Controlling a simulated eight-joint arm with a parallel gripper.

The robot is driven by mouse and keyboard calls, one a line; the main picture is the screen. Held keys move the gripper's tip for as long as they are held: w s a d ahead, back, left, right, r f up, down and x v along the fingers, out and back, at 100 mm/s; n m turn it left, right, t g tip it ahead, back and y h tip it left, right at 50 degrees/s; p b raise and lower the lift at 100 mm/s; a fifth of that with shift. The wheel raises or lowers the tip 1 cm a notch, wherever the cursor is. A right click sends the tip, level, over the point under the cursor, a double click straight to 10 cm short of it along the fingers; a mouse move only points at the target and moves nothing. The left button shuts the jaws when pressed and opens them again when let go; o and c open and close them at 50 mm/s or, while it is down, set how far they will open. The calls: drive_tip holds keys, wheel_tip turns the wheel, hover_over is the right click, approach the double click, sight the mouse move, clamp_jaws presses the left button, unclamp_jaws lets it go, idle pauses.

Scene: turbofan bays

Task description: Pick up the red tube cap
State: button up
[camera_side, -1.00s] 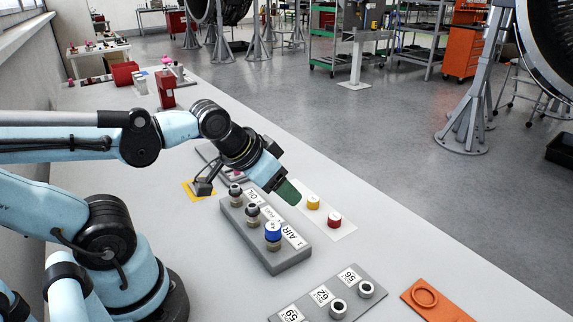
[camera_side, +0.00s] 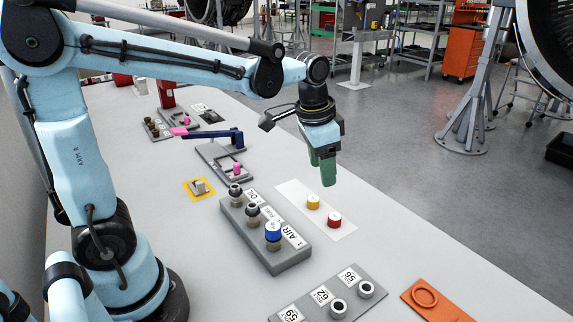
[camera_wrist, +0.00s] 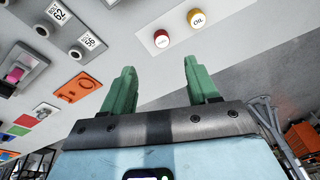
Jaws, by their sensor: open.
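The red tube cap (camera_side: 334,219) stands upright on a white strip (camera_side: 290,190) on the grey bench, beside the yellow cap (camera_side: 313,202). My gripper (camera_side: 326,178) points down above the bench, a little behind and above the caps in the side view, and touches neither. In the wrist view my gripper (camera_wrist: 157,85) is empty, its two fingers wide apart.
A grey block (camera_side: 272,258) holds several fittings, one with a blue cap (camera_side: 272,230). Nearer stand a grey numbered block (camera_side: 360,306) and an orange tray (camera_side: 440,308). A fixture with a blue lever (camera_side: 215,135) lies behind. The bench right of the white strip is clear.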

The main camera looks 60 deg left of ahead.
sight(333, 217)
drive_tip(key=w+f, duration=0.1)
drive_tip(key=f, duration=0.4)
drive_tip(key=w+f+m+g, duration=0.1)
drive_tip(key=w+f, duration=0.1)
drive_tip(key=f, duration=0.3)
drive_tip(key=w+f+m+g, duration=0.1)
drive_tip(key=f, duration=0.4)
drive_tip(key=shift+w+d+f, duration=0.1)
drive_tip(key=shift+w+d, duration=0.05)
drive_tip(key=shift+w, duration=0.1)
drive_tip(key=c, duration=1)
drive_tip(key=shift+r, duration=0.5)
drive_tip(key=r, duration=0.3)
drive_tip(key=shift+s+d+r, duration=0.25)
drive_tip(key=shift+d+r, duration=0.1)
drive_tip(key=shift+d, duration=0.05)
drive_tip(key=s+d+r, duration=0.2)
drive_tip(key=d, duration=0.1)
drive_tip(key=s+d+r, duration=0.1)
drive_tip(key=d+r, duration=0.1)
drive_tip(key=d, duration=0.1)
drive_tip(key=s+d+r, duration=0.2)
drive_tip(key=d, duration=0.1)
drive_tip(key=shift+s+r, duration=0.2)
drive_tip(key=shift+s, duration=0.15)
